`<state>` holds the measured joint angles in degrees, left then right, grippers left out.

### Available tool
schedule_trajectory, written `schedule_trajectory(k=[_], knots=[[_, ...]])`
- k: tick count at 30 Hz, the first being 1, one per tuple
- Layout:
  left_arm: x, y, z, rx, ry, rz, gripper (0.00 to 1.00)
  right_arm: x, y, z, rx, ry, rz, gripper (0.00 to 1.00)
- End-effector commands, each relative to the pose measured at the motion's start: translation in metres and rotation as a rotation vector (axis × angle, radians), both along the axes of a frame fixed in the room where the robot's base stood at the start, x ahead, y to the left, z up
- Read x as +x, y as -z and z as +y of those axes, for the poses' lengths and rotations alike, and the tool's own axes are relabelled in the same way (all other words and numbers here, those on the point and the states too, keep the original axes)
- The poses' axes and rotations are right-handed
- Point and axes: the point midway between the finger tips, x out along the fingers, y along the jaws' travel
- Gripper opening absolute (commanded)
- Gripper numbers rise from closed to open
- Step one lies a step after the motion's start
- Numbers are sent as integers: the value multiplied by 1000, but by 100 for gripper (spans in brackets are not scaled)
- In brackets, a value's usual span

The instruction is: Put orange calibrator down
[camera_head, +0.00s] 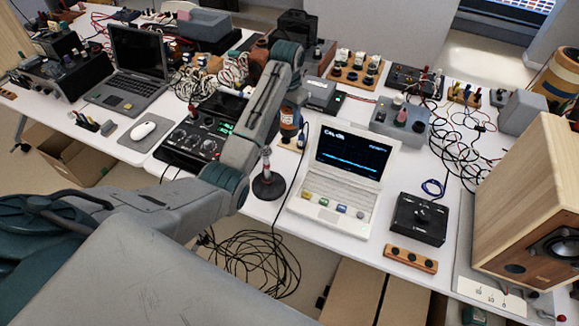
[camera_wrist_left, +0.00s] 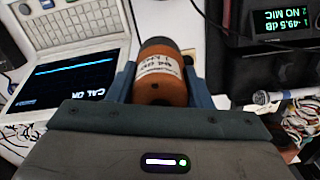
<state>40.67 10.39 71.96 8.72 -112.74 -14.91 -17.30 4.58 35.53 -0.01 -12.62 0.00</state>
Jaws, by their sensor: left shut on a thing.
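The orange calibrator (camera_wrist_left: 163,72) is a short cylinder with a white printed label. In the left wrist view it sits between the two blue fingers of my left gripper (camera_wrist_left: 160,88), which is shut on it. In the head view the calibrator (camera_head: 287,119) shows small below my left gripper (camera_head: 290,103), behind the white laptop's left edge. The gap between its lower end and the table cannot be judged. My right gripper is not in view.
The open white laptop (camera_head: 331,203) stands near the calibrator. A microphone stand with a round black base (camera_head: 268,186) is left of the laptop. A black knob box (camera_head: 419,219) and a wooden speaker (camera_head: 520,165) stand to the right. Cables crowd the back.

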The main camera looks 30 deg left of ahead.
Motion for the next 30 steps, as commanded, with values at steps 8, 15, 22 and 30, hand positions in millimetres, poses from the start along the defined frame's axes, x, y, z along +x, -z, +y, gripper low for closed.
schedule_trajectory(k=[8, 15, 22, 30], knots=[[1, 51, -1, 0, 4, -2, 10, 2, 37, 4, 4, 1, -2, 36], [0, 77, -1, 0, 4, 1, 10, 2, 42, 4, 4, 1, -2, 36], [0, 117, -1, 1, 3, 1, 10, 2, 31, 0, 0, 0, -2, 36], [0, 148, -1, 0, 4, 2, 10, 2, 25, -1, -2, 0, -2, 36]])
